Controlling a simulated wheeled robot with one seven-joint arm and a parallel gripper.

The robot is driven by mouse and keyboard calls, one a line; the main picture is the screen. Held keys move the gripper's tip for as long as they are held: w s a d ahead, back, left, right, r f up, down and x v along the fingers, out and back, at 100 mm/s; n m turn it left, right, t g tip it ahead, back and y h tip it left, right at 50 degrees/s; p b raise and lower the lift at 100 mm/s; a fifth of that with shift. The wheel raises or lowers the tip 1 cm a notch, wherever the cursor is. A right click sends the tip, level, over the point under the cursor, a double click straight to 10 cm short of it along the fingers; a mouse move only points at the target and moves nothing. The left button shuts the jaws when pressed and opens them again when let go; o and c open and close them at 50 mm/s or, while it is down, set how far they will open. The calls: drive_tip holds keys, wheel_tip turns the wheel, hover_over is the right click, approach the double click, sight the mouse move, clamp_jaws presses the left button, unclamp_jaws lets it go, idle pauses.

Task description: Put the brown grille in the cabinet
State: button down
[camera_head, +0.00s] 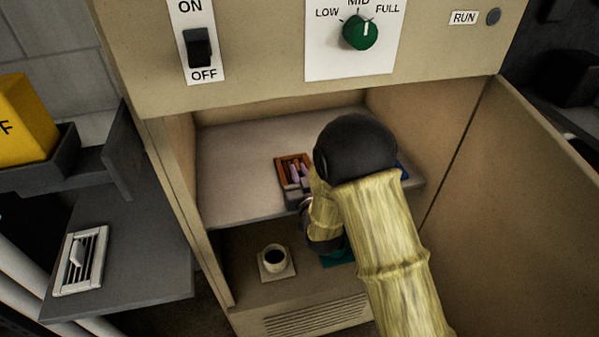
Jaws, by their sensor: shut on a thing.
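The brown grille (283,163) is inside the cabinet (440,130), over the upper shelf. Small pale purple parts show on its face. My gripper (299,188) reaches in from the right and is shut on the grille at its near side. My dark wrist and yellow-sleeved arm cover the grille's right side and much of the shelf. I cannot tell whether the grille rests on the shelf or hangs just above it. The cabinet door (530,190) stands open at the right.
The lower level holds a cup (274,257) on a small square base and a teal thing (338,256). A blue thing (403,171) shows behind my arm. A white grille (81,260) lies on a grey ledge (145,255) at left. The upper shelf's left half (235,165) is clear.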

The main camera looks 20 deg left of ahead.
drive_tip(key=shift+f, duration=0.1)
drive_tip(key=c, duration=1.5)
unclamp_jaws()
drive_tip(key=shift+s, duration=0.1)
drive_tip(key=p+v, duration=0.4)
drive_tip(key=v, duration=0.8)
